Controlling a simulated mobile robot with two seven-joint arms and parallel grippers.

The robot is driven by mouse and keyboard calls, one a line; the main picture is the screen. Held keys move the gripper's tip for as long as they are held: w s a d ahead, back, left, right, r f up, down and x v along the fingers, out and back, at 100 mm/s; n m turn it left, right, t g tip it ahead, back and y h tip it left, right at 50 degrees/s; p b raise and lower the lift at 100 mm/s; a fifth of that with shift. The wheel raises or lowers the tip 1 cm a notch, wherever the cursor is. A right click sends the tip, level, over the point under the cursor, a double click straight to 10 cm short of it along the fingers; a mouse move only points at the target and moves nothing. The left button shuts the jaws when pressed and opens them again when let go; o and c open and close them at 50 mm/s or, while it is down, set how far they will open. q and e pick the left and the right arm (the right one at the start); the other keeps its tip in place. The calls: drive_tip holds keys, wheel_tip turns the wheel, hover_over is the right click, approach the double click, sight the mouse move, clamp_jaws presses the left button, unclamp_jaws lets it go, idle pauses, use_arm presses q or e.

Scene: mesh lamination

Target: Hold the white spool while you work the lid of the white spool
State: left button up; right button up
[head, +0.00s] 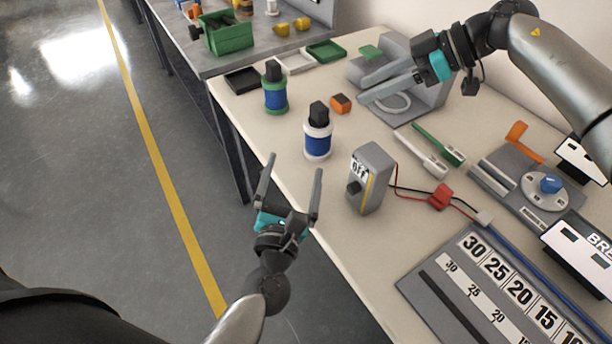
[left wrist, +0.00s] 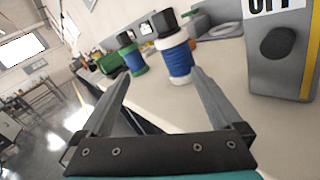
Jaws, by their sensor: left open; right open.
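The white spool (head: 318,143) stands upright on the table, with white ends and a blue winding. Its black lid (head: 319,112) sits on top. The spool also shows in the left wrist view (left wrist: 178,58), ahead of the fingers, with its lid (left wrist: 163,23) on top. My left gripper (head: 291,178) is open and empty at the table's front edge, short of the spool and apart from it. It shows in the left wrist view (left wrist: 160,85) with both fingers spread. My right gripper (head: 360,88) is open and empty at the back, beyond the spool and to its right.
A green spool (head: 275,90) with a black lid stands behind the white one. A grey switch box (head: 370,178) marked OFF stands close on the right. An orange block (head: 340,103) lies behind. Trays (head: 325,51) and a grey fixture (head: 425,95) are at the back.

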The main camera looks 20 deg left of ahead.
sight(321, 124)
use_arm(q)
drive_tip(key=d+n+h, duration=0.1)
drive_tip(key=d+n, duration=0.1)
drive_tip(key=shift+d+f+n, duration=0.1)
drive_tip(key=shift+d+n, duration=0.05)
drive_tip(key=shift+n, duration=0.25)
drive_tip(key=shift+w, duration=0.15)
drive_tip(key=w, duration=0.5)
drive_tip(key=w+a, duration=0.1)
drive_tip(key=w, duration=0.8)
drive_tip(key=shift+w+a, duration=0.35)
drive_tip(key=shift+a, duration=0.05)
drive_tip(key=shift+c, duration=0.2)
clamp_jaws()
idle(0.3)
idle(1.1)
